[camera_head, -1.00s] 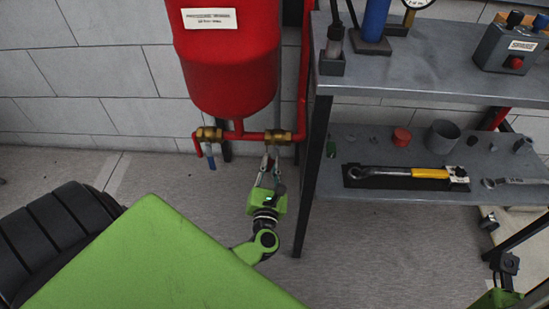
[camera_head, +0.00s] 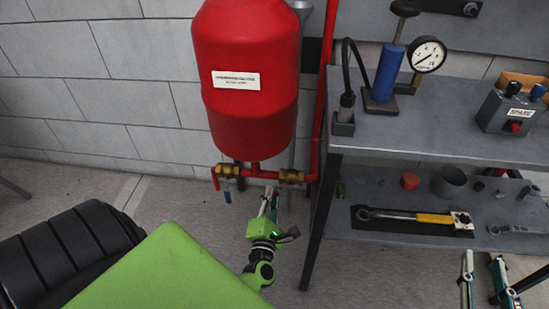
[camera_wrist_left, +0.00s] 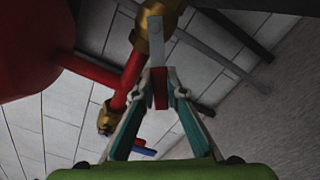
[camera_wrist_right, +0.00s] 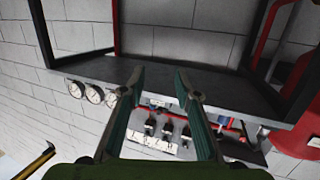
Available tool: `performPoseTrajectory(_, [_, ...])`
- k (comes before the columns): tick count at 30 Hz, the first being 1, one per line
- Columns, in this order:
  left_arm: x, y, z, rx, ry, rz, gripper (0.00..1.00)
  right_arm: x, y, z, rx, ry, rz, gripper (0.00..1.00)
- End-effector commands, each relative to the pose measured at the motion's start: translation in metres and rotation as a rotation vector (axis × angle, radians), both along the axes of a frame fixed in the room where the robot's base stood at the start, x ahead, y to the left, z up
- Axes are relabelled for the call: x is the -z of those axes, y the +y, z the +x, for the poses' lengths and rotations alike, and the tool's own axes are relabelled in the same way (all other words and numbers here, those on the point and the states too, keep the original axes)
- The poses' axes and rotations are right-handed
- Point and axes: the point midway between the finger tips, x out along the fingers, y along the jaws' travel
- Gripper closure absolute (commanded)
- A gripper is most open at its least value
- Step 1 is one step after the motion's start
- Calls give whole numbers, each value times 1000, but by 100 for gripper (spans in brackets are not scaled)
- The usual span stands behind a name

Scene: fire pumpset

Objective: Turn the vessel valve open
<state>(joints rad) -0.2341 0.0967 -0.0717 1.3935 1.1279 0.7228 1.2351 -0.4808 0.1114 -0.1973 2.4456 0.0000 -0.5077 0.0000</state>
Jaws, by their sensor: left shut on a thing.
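The red vessel (camera_head: 245,75) hangs at the wall with a red pipe below it. A brass valve (camera_head: 291,177) is on the right of this pipe; in the left wrist view it is at the top (camera_wrist_left: 157,25). Its grey lever has a red-covered end (camera_wrist_left: 160,95). My left gripper (camera_head: 271,195) is below this valve and shut on the red lever end; its fingertips (camera_wrist_left: 159,75) sit on both sides of it. A second brass valve (camera_head: 227,171) with a blue lever (camera_head: 227,191) is on the left. My right gripper (camera_head: 484,270) is open and empty at lower right.
A grey shelf unit (camera_head: 440,140) stands right of the vessel, its leg close to my left gripper. It carries a gauge pump (camera_head: 386,75), a SPARE control box (camera_head: 512,108) and a yellow-handled wrench (camera_head: 432,218).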

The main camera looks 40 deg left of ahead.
Motion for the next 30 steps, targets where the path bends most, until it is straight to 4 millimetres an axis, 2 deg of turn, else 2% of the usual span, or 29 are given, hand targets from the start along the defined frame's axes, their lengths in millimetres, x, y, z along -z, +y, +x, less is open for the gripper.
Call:
performPoseTrajectory(5, [-9,2,-3,1,63,94,100,57,-15,-25,19,293,-72,70])
performPoseTrajectory(8, [-12,4,-4,1,97,149,100,88,-25,-48,31,459,-110,70])
performPoseTrajectory(12, [-18,5,-5,1,143,226,100,123,-40,-89,47,691,-161,70])
performPoseTrajectory(15, [-22,6,-5,1,175,278,100,142,-52,-124,59,852,-195,70])
performPoseTrajectory(21, [-28,7,-6,2,232,372,100,161,-71,-191,78,1126,-250,70])
performPoseTrajectory(30, [-33,8,-6,3,290,465,100,149,-70,-187,77,1112,-246,70])
